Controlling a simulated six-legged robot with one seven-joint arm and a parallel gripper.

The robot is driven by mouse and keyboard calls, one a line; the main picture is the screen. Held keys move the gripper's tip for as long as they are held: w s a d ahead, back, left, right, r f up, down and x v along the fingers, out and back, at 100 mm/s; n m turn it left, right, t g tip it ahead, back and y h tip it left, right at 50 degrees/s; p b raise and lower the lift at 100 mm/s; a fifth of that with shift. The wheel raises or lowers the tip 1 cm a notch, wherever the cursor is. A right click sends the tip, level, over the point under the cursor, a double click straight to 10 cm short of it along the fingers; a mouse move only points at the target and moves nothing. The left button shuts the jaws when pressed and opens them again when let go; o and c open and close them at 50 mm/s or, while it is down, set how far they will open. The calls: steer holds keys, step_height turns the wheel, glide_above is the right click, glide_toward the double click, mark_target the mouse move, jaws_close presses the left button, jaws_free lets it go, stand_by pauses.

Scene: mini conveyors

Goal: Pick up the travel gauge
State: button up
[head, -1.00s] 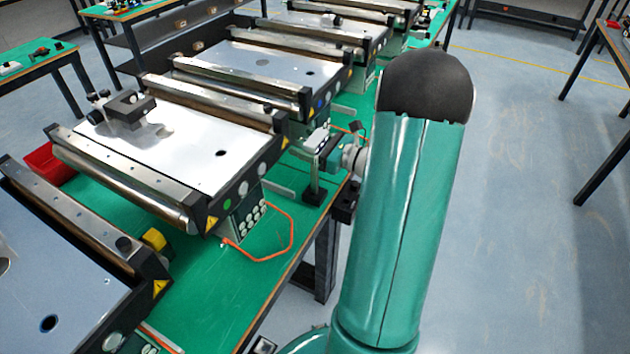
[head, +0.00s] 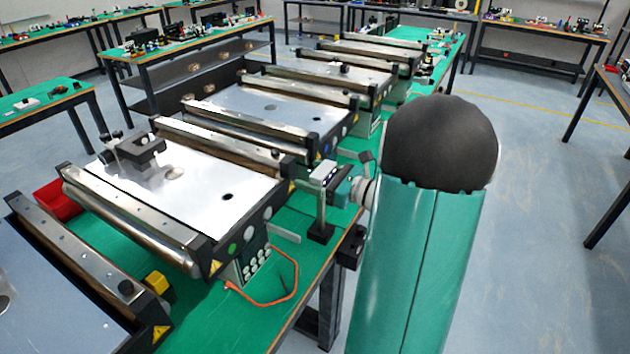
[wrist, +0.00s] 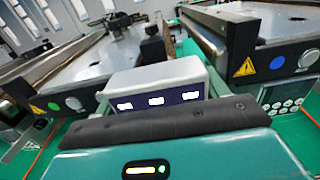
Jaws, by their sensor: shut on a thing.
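The travel gauge shows in the wrist view as a light grey box with a dark purple screen and white lit readouts (wrist: 157,84), straight ahead of my gripper's black-edged palm. In the head view the gauge (head: 322,172) is a small pale head on an upright post with a black foot, by the bench's right edge. My gripper (head: 335,186) is shut on the gauge from the right side. My fingers run along both sides of the box in the wrist view. The gauge looks upright. I cannot tell whether its foot touches the bench.
A conveyor with a white bed (head: 195,190) stands close left of the gauge, with others in a row behind. An orange cable (head: 272,302) loops on the green bench top (head: 215,325) in front. A yellow block (head: 157,283) lies front left. Open floor is on the right.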

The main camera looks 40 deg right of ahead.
mark_target(316, 176)
steer(key=s+a+r, duration=0.1)
steer(key=r, duration=0.1)
steer(key=s+a+r, duration=0.1)
steer(key=r, duration=0.1)
steer(key=shift+s+a, duration=0.2)
steer(key=shift+s, duration=0.2)
steer(key=s+a+r, duration=0.3)
steer(key=s+a, duration=0.2)
steer(key=s, duration=0.1)
steer(key=shift+r, duration=0.2)
steer(key=shift+s, duration=0.15)
